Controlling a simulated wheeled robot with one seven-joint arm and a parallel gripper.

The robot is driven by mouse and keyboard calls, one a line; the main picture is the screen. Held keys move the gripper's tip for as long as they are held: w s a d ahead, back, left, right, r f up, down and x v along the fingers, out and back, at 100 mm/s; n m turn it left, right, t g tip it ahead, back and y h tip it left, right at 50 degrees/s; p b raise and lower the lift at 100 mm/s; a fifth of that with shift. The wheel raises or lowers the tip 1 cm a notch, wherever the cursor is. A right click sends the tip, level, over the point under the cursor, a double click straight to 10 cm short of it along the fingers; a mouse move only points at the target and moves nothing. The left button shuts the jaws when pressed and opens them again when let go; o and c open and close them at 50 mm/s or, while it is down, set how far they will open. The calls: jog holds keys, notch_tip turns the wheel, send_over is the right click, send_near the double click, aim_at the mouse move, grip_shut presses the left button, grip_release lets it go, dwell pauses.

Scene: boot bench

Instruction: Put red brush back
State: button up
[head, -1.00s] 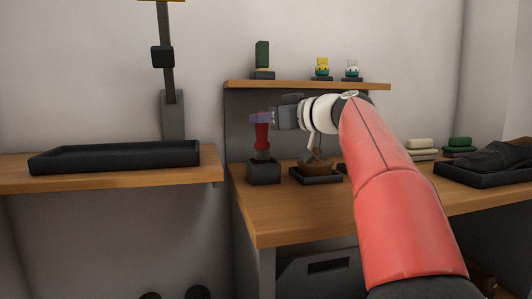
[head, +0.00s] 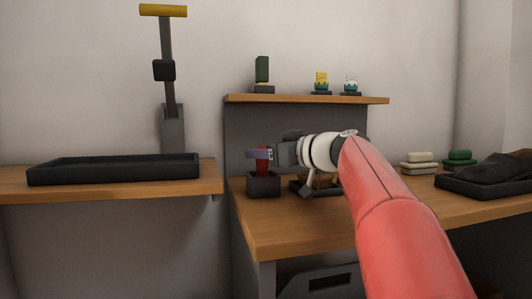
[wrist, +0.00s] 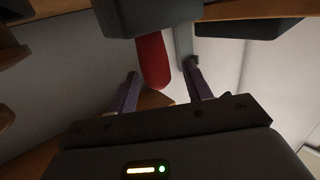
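The red brush (head: 263,165) stands upright with its lower part inside the small black cup (head: 263,187) at the left end of the right bench. In the wrist view its red handle (wrist: 153,62) juts out of the dark cup (wrist: 148,14). My gripper (head: 260,154) is at the handle, reaching in from the right. In the wrist view its purple fingers (wrist: 162,82) are spread on either side of the handle, with a clear gap on the right side. The brush's lower end is hidden in the cup.
A dark tray (head: 312,190) with a brown item lies right of the cup, partly behind my arm. An empty black tray (head: 115,170) sits on the left bench. A shelf (head: 305,99) with small items is above. Pads and a boot tray (head: 480,189) are at right.

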jog(key=shift+r, duration=0.1)
jog(key=b+v, duration=0.1)
jog(key=v, duration=1.1)
